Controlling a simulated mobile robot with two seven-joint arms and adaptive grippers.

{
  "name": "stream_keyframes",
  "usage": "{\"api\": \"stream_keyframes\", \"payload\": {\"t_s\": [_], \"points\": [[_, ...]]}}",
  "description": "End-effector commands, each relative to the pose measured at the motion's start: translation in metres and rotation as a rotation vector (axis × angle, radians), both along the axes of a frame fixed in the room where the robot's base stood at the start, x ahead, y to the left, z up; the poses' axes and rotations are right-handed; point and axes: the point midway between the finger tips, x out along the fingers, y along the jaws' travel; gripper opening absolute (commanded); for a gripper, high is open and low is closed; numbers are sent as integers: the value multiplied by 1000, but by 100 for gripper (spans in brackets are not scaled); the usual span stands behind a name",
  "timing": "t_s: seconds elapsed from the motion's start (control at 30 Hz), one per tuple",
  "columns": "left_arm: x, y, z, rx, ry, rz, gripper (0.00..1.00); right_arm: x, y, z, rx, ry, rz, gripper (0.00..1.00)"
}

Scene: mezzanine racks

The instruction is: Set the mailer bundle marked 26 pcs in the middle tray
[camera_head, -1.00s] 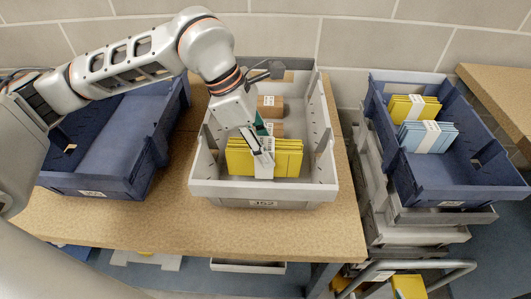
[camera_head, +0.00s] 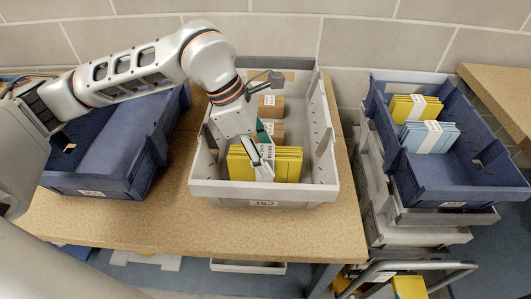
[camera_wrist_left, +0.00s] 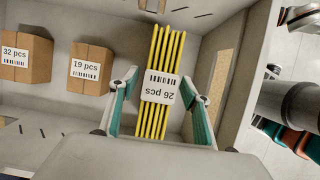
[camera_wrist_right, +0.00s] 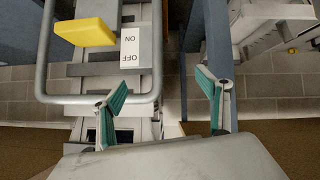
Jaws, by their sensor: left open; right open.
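The mailer bundle marked 26 pcs is a set of yellow mailers with a white band (camera_head: 284,166). It stands on edge near the front of the grey tray (camera_head: 215,190), which sits between two blue trays. My left gripper (camera_head: 262,158) is over the bundle. In the left wrist view, its open teal-padded fingers (camera_wrist_left: 163,88) are on either side of the bundle (camera_wrist_left: 160,86), with gaps visible. My right gripper (camera_wrist_right: 160,80) is open and empty; it is outside the head view.
Brown boxes (camera_head: 270,106) marked 32 pcs and 19 pcs lie behind the bundle. The left blue tray (camera_head: 110,140) looks empty where visible. The right blue tray (camera_head: 440,190) holds yellow (camera_head: 402,108) and light-blue (camera_head: 425,140) bundles. A trolley handle (camera_wrist_right: 98,99) is near my right gripper.

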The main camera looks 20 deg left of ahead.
Motion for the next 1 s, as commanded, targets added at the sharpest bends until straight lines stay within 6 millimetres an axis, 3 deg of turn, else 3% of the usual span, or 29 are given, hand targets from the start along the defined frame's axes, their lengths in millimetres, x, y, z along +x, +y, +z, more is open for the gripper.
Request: {"api": "stream_keyframes", "payload": {"t_s": [0.6, 1.0], "points": [[-10, 39, 100, -1, -5, 1, 47, 0, 3, 9, 12, -2, -1, 75], [-12, 44, 110, 0, -1, 0, 47, -5, 3, 5, 13, 10, -1, 75]]}}
